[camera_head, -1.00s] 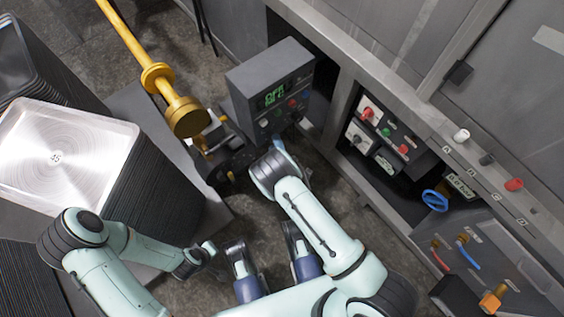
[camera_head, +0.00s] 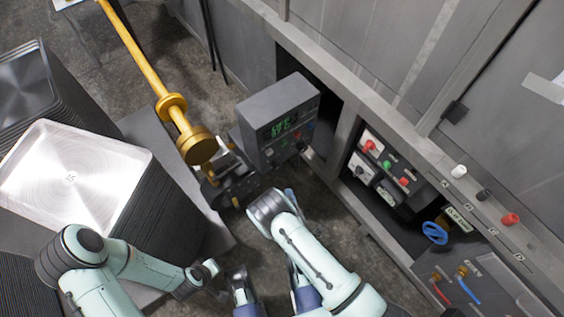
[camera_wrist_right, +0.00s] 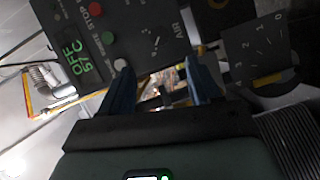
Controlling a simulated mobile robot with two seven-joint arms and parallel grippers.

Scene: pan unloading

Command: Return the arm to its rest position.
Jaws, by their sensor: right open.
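My right arm reaches up from the bottom middle of the head view. Its gripper (camera_head: 290,194) is mostly hidden behind its own wrist, in front of a grey control box (camera_head: 274,125) with a green display. In the right wrist view the two blue fingers (camera_wrist_right: 163,88) stand apart with nothing held between them. The box's face (camera_wrist_right: 100,42) lies beyond them, with "OFF", "STOP" and "AIR" markings. My left arm is bent at the lower left of the head view. Its gripper (camera_head: 208,272) is small there, and its jaws cannot be made out.
A tall stack of metal pans (camera_head: 75,178) stands at left near my left arm. A yellow pole (camera_head: 140,55) ends in a round head beside the box. A grey cabinet (camera_head: 400,85) with open bays and knobs runs along the right. Some floor (camera_head: 340,230) shows between.

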